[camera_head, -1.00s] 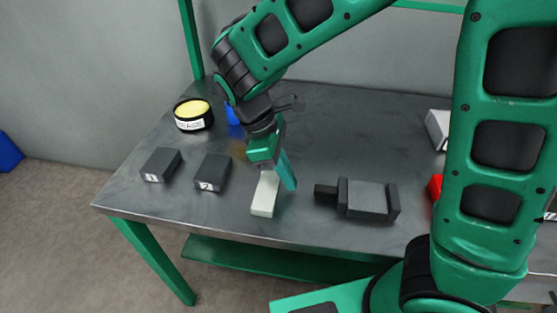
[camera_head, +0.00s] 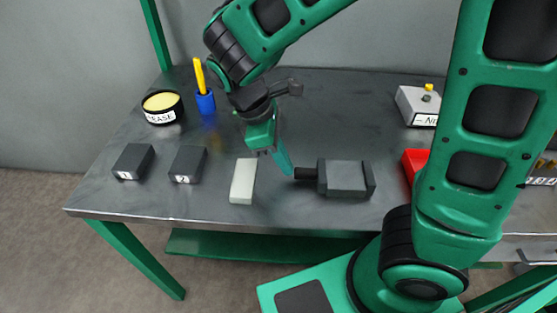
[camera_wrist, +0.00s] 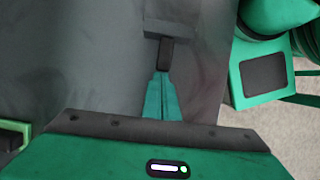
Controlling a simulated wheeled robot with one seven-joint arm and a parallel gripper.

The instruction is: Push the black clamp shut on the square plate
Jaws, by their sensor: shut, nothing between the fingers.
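The black clamp (camera_head: 322,178) lies on the table at centre right, with a jaw on each side of the grey square plate (camera_head: 346,176). Its dark stub (camera_head: 305,171) sticks out to the left. My gripper (camera_head: 289,171) is shut and empty, pointing down just left of the stub's end. In the wrist view the closed fingertips (camera_wrist: 161,73) meet the near end of the stub (camera_wrist: 165,54); I cannot tell whether they touch it. Any gap between jaws and plate is too small to make out.
A pale block (camera_head: 242,181) lies left of my gripper. Beyond it are dark blocks numbered 2 (camera_head: 188,163) and 1 (camera_head: 132,161). A yellow-topped tin (camera_head: 163,106) and blue cup (camera_head: 205,103) stand behind. A red bin (camera_head: 414,163) is right of the clamp.

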